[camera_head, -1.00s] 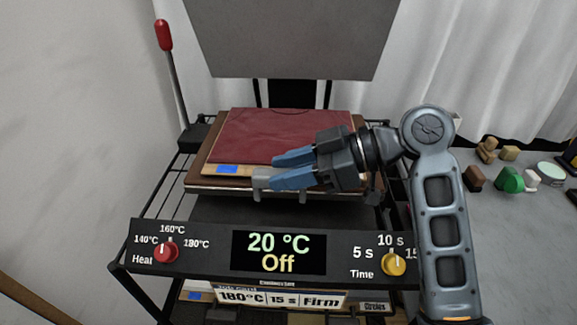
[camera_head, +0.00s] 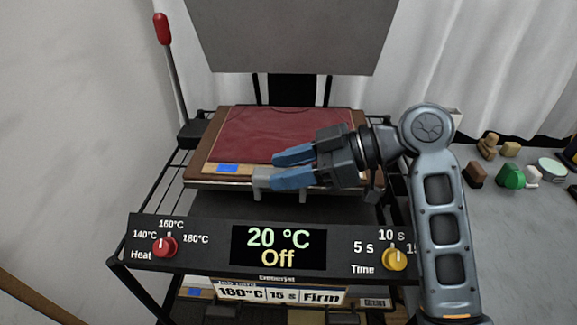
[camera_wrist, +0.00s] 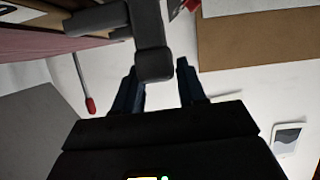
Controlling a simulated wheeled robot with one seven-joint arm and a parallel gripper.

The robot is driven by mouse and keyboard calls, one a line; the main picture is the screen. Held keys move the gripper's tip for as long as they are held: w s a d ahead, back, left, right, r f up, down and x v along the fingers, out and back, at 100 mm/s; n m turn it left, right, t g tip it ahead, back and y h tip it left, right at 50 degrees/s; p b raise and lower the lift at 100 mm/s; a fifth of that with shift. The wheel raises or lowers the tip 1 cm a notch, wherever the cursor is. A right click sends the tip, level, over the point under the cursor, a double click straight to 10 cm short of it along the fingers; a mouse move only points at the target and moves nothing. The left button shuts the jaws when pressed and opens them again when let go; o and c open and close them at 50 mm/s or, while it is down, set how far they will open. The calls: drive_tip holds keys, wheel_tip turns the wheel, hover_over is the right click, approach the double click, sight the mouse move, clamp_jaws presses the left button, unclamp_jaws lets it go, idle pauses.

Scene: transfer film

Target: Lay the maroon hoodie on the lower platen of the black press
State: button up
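The maroon hoodie (camera_head: 265,132) lies flat as a folded panel on a brown board on the lower platen (camera_head: 200,183) of the black press. It also shows at the upper left of the wrist view (camera_wrist: 40,42). A blue label (camera_head: 228,168) lies at its front left. My gripper (camera_head: 281,168) is at the platen's front edge, fingers pointing left. Its blue fingers are apart. A grey bracket (camera_head: 262,178) at the platen's front shows by the lower fingertip, and a grey handle-like part (camera_wrist: 153,62) shows between the fingers in the wrist view. Contact cannot be told.
The upper platen (camera_head: 290,35) is raised above the hoodie. A red-tipped lever (camera_head: 162,30) stands at left. The control panel (camera_head: 190,240) reads 20 °C, Off. Several small objects, including a green one (camera_head: 511,176), stand on the grey table at right.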

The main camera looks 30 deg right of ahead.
drive_tip(key=o, duration=0.4)
drive_tip(key=shift+o, duration=0.2)
